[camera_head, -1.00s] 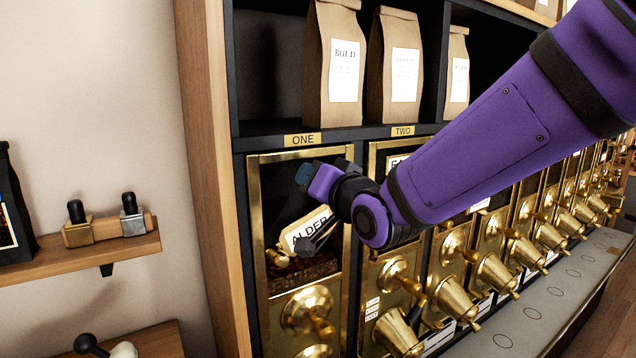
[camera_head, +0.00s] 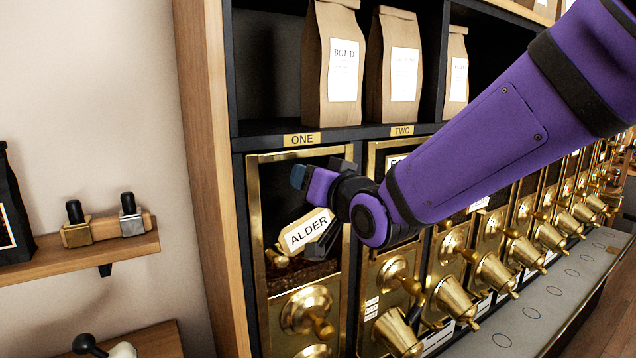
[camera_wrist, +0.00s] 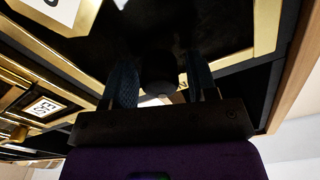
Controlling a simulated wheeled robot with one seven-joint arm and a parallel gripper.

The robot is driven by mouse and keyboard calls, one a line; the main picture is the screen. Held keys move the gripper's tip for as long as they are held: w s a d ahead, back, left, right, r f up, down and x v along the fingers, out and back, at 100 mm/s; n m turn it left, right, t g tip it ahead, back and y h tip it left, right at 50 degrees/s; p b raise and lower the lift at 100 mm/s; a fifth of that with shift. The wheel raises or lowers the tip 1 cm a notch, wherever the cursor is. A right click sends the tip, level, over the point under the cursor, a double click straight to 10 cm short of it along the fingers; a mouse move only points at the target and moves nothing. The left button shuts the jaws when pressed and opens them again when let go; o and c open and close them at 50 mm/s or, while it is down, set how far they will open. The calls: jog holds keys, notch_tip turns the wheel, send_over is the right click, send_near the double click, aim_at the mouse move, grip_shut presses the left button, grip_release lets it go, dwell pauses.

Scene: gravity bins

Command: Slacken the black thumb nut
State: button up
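A round black knob that looks like the thumb nut (camera_wrist: 158,72) sits between the two fingers of my gripper (camera_wrist: 160,80) in the wrist view. The fingers stand apart on either side of it, with a narrow gap showing on the right; contact on the left is unclear. The nut is hidden there behind my gripper.
Bin one's brass frame (camera_head: 256,250) surrounds the dark window. A brass knob (camera_head: 308,311) stands out below. More brass bins (camera_head: 395,330) run to the right. Paper bags (camera_head: 333,65) stand on the shelf above, and a wooden post (camera_head: 213,180) is at left.

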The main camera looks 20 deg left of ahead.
jog(key=shift+v, duration=2.55)
jog(key=d+m+g+h, duration=0.2)
jog(key=d+h, duration=0.7)
jog(key=d, duration=2)
jog(key=s+d+f+m+g+h, duration=0.2)
jog(key=s+d, duration=0.6)
jog(key=s, duration=0.1)
jog(key=s+d+f+m+g+h, duration=0.2)
jog(key=s+d, duration=0.6)
jog(key=s, duration=0.2)
jog(key=shift+h, duration=0.4)
